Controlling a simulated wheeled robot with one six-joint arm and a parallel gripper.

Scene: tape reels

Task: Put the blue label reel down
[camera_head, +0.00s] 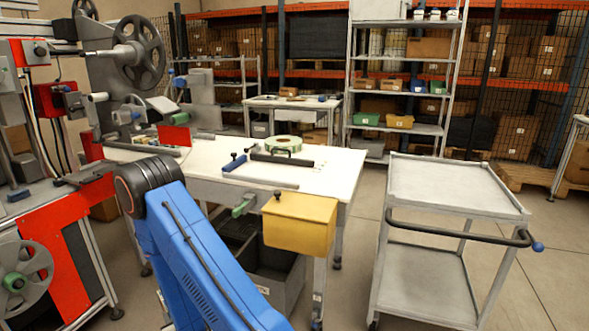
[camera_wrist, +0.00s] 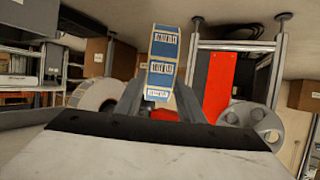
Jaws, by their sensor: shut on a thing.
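The blue label reel (camera_wrist: 163,55) stands upright in the wrist view, a blue band with white printed labels. My gripper (camera_wrist: 160,98) is shut on it, with a grey finger on either side of its lower part. I cannot make out the reel or the gripper in the head view, where my blue arm fills the lower middle. A reel with a white and green face (camera_head: 283,144) lies on the white worktable (camera_head: 325,180).
A yellow bin (camera_head: 300,222) hangs at the worktable's front edge. An empty grey cart (camera_head: 455,183) stands to the right. A machine with grey reels (camera_head: 148,53) is at left. In the wrist view, a white roll (camera_wrist: 92,95) and a red panel (camera_wrist: 217,85) flank the held reel.

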